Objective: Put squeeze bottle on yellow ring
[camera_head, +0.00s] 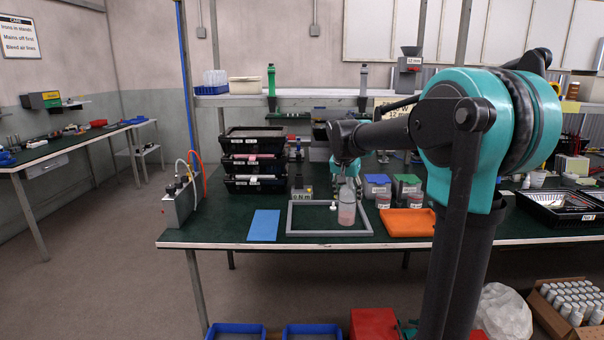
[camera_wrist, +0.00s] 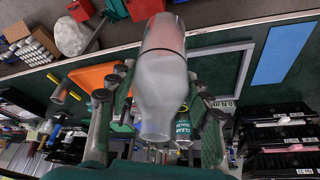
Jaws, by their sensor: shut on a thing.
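The squeeze bottle (camera_head: 347,205) is translucent, with pinkish contents low down. It is upright in the head view, in front of the right part of a grey rectangular frame (camera_head: 300,234). I cannot tell whether its base touches the bench. My gripper (camera_head: 346,176) is shut on its upper part. In the wrist view the bottle (camera_wrist: 163,75) lies between the two fingers of my gripper (camera_wrist: 158,112), its wide base end towards the top of the picture.
A blue mat (camera_head: 264,225) lies left of the frame and an orange tray (camera_head: 408,223) right of it. Lidded jars (camera_head: 383,200) and blue and green boxes (camera_head: 377,186) stand behind the tray. Stacked black bins (camera_head: 254,160) stand at the back left. Green bench top is clear at the front left.

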